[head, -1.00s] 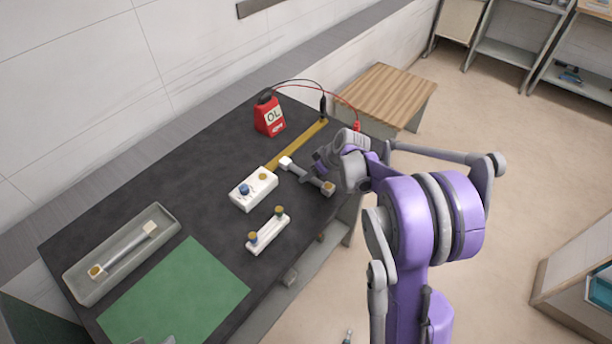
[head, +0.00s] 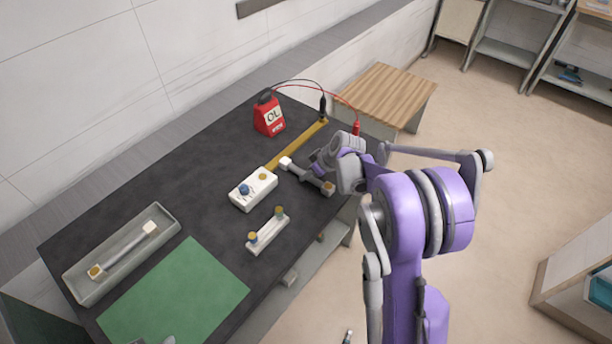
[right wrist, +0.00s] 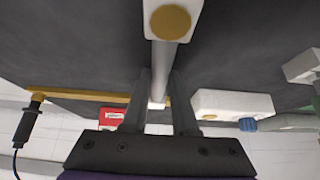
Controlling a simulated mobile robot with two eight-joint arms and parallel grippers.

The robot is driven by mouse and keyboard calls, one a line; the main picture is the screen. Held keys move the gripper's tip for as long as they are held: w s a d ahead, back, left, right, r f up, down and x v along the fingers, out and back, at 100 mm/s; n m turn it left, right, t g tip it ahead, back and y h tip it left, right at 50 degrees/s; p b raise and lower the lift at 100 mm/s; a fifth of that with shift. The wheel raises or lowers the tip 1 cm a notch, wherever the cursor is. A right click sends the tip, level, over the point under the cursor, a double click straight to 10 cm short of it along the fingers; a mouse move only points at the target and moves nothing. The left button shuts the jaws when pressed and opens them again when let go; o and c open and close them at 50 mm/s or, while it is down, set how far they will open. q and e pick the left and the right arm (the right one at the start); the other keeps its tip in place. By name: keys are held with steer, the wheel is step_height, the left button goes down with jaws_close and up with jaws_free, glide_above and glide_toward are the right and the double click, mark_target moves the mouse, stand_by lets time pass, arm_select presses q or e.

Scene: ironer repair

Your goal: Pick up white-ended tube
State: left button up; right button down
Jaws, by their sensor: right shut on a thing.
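A grey tube (head: 306,175) with a white end cap and a tan-faced block at its other end is at the bench's right part. My right gripper (head: 318,166) is shut on its middle. In the right wrist view the tube (right wrist: 168,60) runs between the two fingers (right wrist: 162,100), its gold-faced white block at the top. I cannot tell whether it touches the bench. A similar tube (head: 126,248) lies in the grey tray (head: 172,216) at the left. Only a small grey piece, perhaps of my left gripper, shows at the bottom edge.
A white block with blue and gold knobs (head: 250,196) and a white bar with two gold-topped posts (head: 267,236) stand close by. A red meter (head: 268,116) with cables, a yellow strip (head: 300,142) and a green mat (head: 180,295) are on the dark bench.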

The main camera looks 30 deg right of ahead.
step_height(320, 180, up, 10)
steer(key=shift+p, duration=0.35)
stand_by(0.9)
